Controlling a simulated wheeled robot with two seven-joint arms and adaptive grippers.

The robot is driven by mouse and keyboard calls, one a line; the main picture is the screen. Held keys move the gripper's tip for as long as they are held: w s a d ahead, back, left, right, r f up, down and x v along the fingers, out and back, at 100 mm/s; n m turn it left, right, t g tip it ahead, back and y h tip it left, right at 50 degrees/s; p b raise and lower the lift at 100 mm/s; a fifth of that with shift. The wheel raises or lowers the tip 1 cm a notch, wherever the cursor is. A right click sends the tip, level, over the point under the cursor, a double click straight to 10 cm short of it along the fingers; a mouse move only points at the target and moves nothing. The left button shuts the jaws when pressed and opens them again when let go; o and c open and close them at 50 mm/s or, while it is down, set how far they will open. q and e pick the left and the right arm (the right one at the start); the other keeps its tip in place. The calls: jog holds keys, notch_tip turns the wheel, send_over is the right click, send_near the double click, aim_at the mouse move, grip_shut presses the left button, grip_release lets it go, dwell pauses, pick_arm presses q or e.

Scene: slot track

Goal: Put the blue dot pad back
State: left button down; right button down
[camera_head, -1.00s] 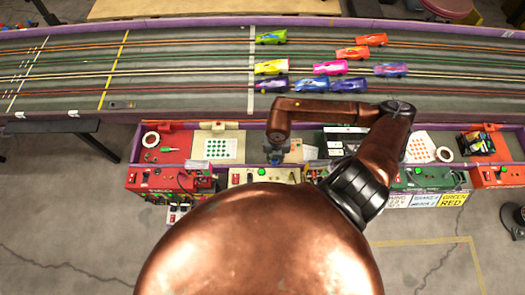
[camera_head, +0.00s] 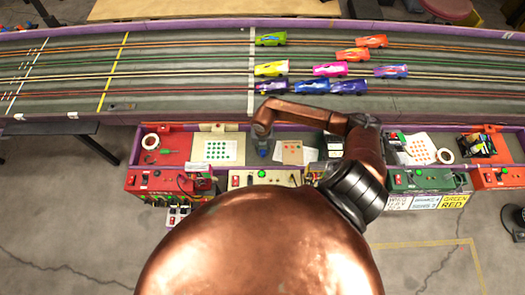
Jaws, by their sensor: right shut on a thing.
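My right arm reaches over the row of boxes, and its gripper (camera_head: 263,149) points down between a green dot sheet (camera_head: 213,150) and a tan card (camera_head: 292,152). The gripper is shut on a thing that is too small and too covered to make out. No pad with blue dots can be told for certain. A sheet with red dots (camera_head: 420,148) lies further right. My left gripper is not in view.
The slot track (camera_head: 190,75) with several toy cars runs behind the boxes. A red box (camera_head: 155,183), a cream box (camera_head: 272,178) and a green box (camera_head: 428,180) carry buttons.

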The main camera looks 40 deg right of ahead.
jog(key=shift+f, duration=0.15)
jog(key=shift+f, duration=0.1)
jog(key=c, duration=1.8)
grip_release()
jog(key=shift+o, duration=0.2)
jog(key=shift+r, duration=0.25)
notch_tip(320, 180, up, 12)
jog(key=shift+f, duration=0.1)
